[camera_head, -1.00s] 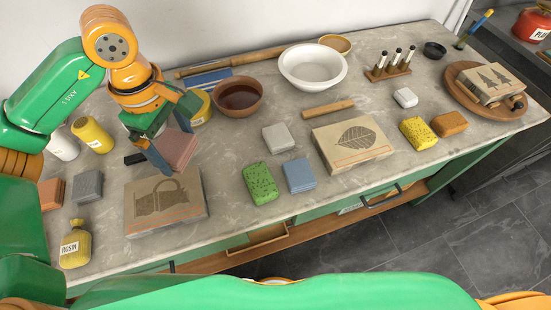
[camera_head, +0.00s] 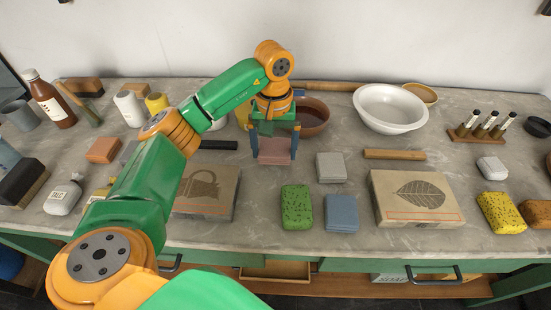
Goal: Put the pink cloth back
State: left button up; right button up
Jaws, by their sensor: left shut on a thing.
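The pink cloth (camera_head: 274,151) is a folded dusty-pink block in the middle of the head view. My left gripper (camera_head: 274,143) points down and is shut on it, one finger at each side. The cloth appears to be just above or at the worktop, in front of the brown bowl; I cannot tell whether it touches the top. My right gripper is not in view.
A grey cloth (camera_head: 330,167), a blue cloth (camera_head: 341,213) and a green sponge (camera_head: 297,207) lie to the right. The brown bowl (camera_head: 314,116) stands behind. A dark bar (camera_head: 219,145) lies left of the cloth.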

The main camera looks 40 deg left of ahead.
aim_at(274, 149)
pick_arm(q)
notch_tip(274, 149, down, 3)
jog(key=shift+w+r+p, duration=0.1)
jog(key=shift+r+p, duration=0.05)
jog(key=shift+p, duration=0.45)
jog(key=shift+a+f, duration=0.1)
jog(key=shift+f, duration=0.4)
jog(key=o, duration=0.8)
jog(key=shift+o, duration=0.2)
jog(key=shift+r, duration=0.35)
notch_tip(274, 149, up, 5)
jog(key=shift+w+f+b, duration=0.1)
jog(key=shift+b, duration=0.4)
notch_tip(274, 149, up, 7)
jog(key=shift+f+p, duration=0.1)
jog(key=shift+p, duration=0.95)
